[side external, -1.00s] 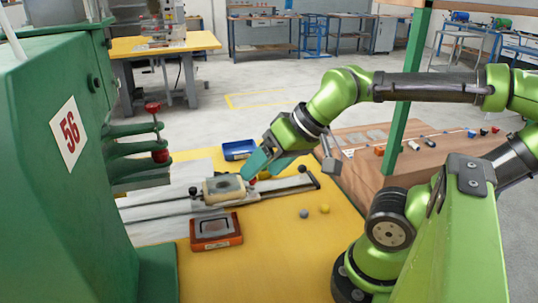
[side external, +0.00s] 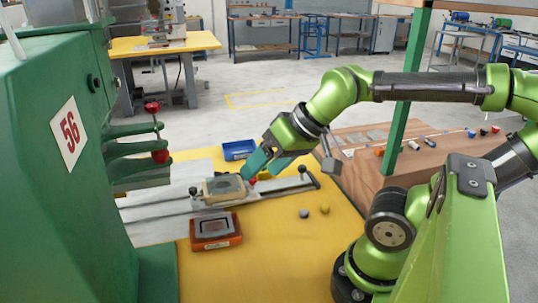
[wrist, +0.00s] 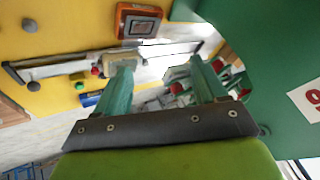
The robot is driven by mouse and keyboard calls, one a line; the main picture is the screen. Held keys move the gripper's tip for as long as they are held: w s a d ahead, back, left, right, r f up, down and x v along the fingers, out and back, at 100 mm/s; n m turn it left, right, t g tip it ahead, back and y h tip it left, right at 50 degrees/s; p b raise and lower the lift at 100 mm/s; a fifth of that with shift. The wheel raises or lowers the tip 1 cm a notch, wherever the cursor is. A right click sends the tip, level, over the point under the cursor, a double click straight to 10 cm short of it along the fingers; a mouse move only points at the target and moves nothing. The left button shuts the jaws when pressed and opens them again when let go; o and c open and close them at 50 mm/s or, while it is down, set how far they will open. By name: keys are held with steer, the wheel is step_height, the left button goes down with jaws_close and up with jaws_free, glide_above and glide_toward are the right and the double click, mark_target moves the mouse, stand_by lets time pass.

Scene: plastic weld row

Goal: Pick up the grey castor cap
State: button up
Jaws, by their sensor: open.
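A small round grey cap (side external: 304,214) lies on the yellow table top, right of the slide rail. It also shows near the upper left of the wrist view (wrist: 30,25). My gripper (side external: 263,167) is open, with nothing seen between its teal fingers. It is above the rail area, up and left of the grey cap and apart from it. In the wrist view my open fingers (wrist: 158,66) point toward the rail and the green machine, and the cap lies well to their left.
A yellow cap (side external: 324,209) lies just right of the grey one. The slide rail (side external: 285,186) carries a pale block (side external: 212,191). An orange tray (side external: 216,243) and blue bin (side external: 238,149) flank it. The green machine (side external: 60,200) stands left. The table front is clear.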

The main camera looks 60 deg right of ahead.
steer(key=shift+c, duration=1.3)
